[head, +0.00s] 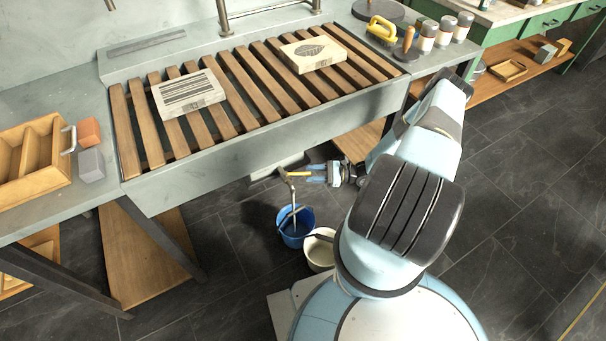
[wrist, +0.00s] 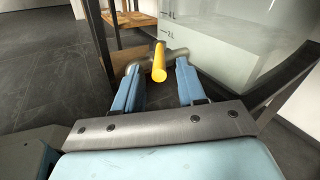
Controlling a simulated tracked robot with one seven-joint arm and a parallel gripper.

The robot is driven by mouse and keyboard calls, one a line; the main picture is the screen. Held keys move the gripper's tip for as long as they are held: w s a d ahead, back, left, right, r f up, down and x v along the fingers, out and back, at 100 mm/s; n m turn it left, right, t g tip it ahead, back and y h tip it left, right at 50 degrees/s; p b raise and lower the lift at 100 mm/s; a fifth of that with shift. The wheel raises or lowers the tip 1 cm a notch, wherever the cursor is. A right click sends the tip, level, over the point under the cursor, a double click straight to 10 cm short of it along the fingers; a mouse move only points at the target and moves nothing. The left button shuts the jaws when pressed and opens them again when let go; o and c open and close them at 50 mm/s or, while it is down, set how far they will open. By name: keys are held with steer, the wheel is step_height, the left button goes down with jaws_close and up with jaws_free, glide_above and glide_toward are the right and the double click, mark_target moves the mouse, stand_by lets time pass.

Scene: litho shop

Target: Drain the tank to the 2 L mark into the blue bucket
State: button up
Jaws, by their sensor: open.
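The blue bucket (head: 290,238) stands on the floor below the sink's front edge. A metal tap pipe (head: 290,184) bends down above it, and a thin grey line runs into the bucket; I cannot tell whether it is water. My gripper (head: 311,174) is beside the tap. In the wrist view my gripper (wrist: 157,66) is open, its blue fingers on either side of the yellow tap lever (wrist: 159,68); I cannot tell whether they touch it. The pale tank wall (wrist: 225,50) carries marks, the lower reading 2 L (wrist: 169,36). The liquid level is unclear.
A cream bucket (head: 320,256) stands close beside the blue one, near my base. The slatted grey sink (head: 200,164) overhangs the tap area and bears two blocks. A dark table leg (wrist: 98,38) rises left of my fingers. Open tiled floor lies right.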

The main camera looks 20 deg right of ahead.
mark_target(288, 174)
steer(key=shift+x, duration=1.95)
jaws_close()
steer(key=shift+a, duration=0.1)
